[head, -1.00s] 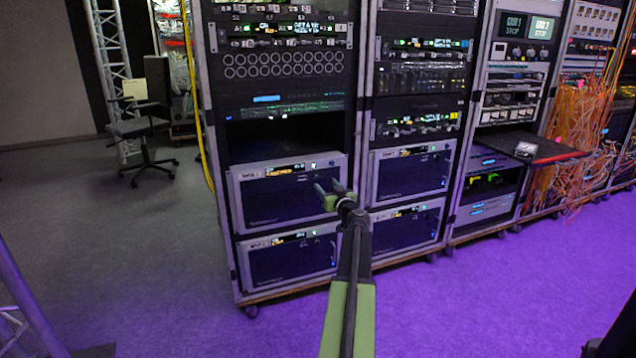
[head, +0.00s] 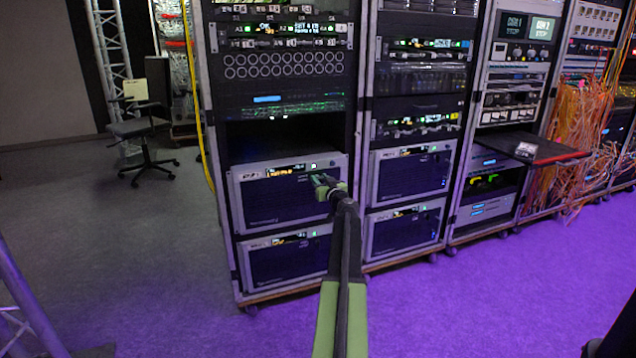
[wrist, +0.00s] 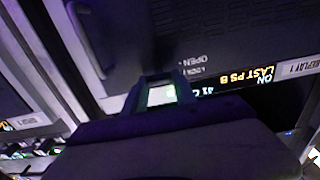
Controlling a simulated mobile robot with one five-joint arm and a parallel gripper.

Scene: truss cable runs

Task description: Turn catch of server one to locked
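The server (head: 270,205) in front of my gripper is the upper of two dark, grey-framed units low in the left rack. Its label in the wrist view (wrist: 300,66) seems to read REPLAY 1, upside down. A small bright white square (head: 314,165), maybe the catch or a light near it, shows on its top strip. My gripper (head: 322,181) is in front of the server's upper right part, fingers apart. In the wrist view the fingertips (wrist: 161,88) stand either side of a pale, green-tinged patch (wrist: 162,95). OPEN lettering lies just beyond. The catch's position and any contact are unclear.
A second, similar unit (head: 290,262) sits directly below. Another rack (head: 412,175) with similar units adjoins on the right. A shelf (head: 545,150) juts from the rack farther right. A yellow cable (head: 198,110) hangs at the left rack's edge. The floor at left is open, with a chair (head: 143,125) behind.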

